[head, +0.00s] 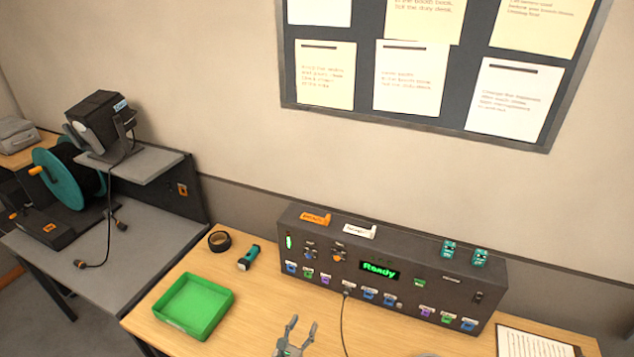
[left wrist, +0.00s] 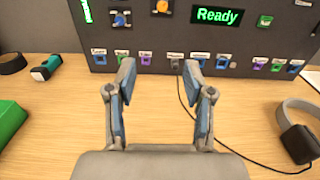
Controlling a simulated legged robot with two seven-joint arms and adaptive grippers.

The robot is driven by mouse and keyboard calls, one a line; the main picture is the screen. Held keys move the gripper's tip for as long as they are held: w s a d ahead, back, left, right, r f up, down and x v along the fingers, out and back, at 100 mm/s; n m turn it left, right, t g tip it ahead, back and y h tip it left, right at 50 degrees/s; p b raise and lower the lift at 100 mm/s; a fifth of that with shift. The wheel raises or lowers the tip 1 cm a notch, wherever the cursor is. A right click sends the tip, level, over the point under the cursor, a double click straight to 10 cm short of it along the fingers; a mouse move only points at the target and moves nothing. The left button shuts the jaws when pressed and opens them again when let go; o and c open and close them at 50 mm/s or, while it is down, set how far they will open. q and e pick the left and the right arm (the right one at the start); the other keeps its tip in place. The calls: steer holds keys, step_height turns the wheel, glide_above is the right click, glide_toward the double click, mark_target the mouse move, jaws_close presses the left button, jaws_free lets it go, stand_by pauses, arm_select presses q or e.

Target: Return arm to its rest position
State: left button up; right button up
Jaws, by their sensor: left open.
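My left gripper (head: 298,335) is open and empty, low over the wooden desk in front of the lighting console (head: 390,275). In the left wrist view its two fingers (left wrist: 160,85) stand apart, pointing at the console's front, with no object between them. My right gripper does not show in either view.
A green tray (head: 232,304), a roll of black tape (head: 219,241) and a teal flashlight (head: 249,258) lie left of the console. A thin cable (head: 342,318) runs from the console's front across the desk. Headphones (left wrist: 300,143) lie at right; a clipboard (head: 535,342) lies further right.

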arm_select(q)
steer(key=s+a+f+n+g+y, duration=0.35)
steer(key=s+a+n, duration=0.25)
steer(key=n, duration=0.7)
steer(key=s+a+f+n+g+y, duration=0.2)
steer(key=s+a+n+y, duration=0.4)
steer(key=n, duration=0.6)
steer(key=s+a+f+n+g+h, duration=0.15)
steer(key=s+n+g, duration=0.25)
steer(key=s+n, duration=0.45)
steer(key=s+a+f+n+g+h, duration=0.1)
steer(key=s+a+f+n+g, duration=0.3)
steer(key=s, duration=0.7)
step_height(320, 180, down, 27)
steer(key=s+d+b, duration=0.1)
steer(key=s+b, duration=0.1)
steer(key=b, duration=0.1)
steer(key=s+a+f+g+b, duration=0.1)
steer(key=s+a+f+g, duration=0.1)
steer(key=s+f, duration=1.6)
steer(key=shift+a+f+b, duration=0.25)
steer(key=shift+a+b, duration=0.15)
steer(key=shift+a, duration=0.1)
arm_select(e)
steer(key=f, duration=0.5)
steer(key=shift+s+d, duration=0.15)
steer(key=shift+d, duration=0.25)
